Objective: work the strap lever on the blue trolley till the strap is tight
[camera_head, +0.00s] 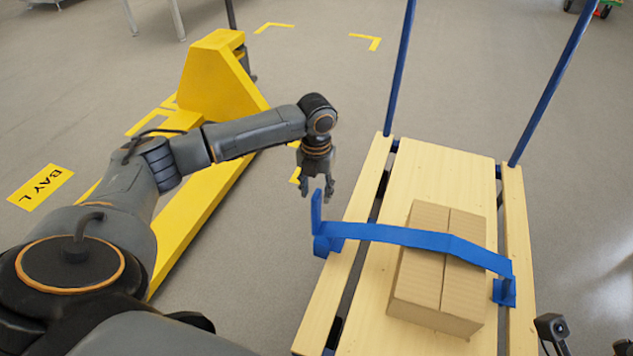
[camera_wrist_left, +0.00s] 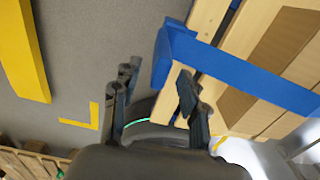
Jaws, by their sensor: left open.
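The blue strap (camera_head: 420,239) runs over a cardboard box (camera_head: 430,270) on the wooden deck of the blue trolley (camera_head: 350,270). Its blue lever (camera_head: 316,212) stands upright at the strap's left end, on the deck's left edge. My left gripper (camera_head: 317,193) is open and empty, pointing down just above and beside the lever, apart from it as far as I can tell. In the left wrist view, the gripper (camera_wrist_left: 154,95) has its fingers spread, with the blue lever part (camera_wrist_left: 161,60) beyond them and the strap (camera_wrist_left: 245,72) leading right. Dark parts, probably my right gripper (camera_head: 585,338), show at the lower right corner.
A yellow pallet truck (camera_head: 218,75) stands left of the trolley, under my left arm. Blue trolley posts (camera_head: 400,65) rise at the far end. Yellow floor marks (camera_head: 41,187) lie on the grey floor. Floor right of the trolley looks clear.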

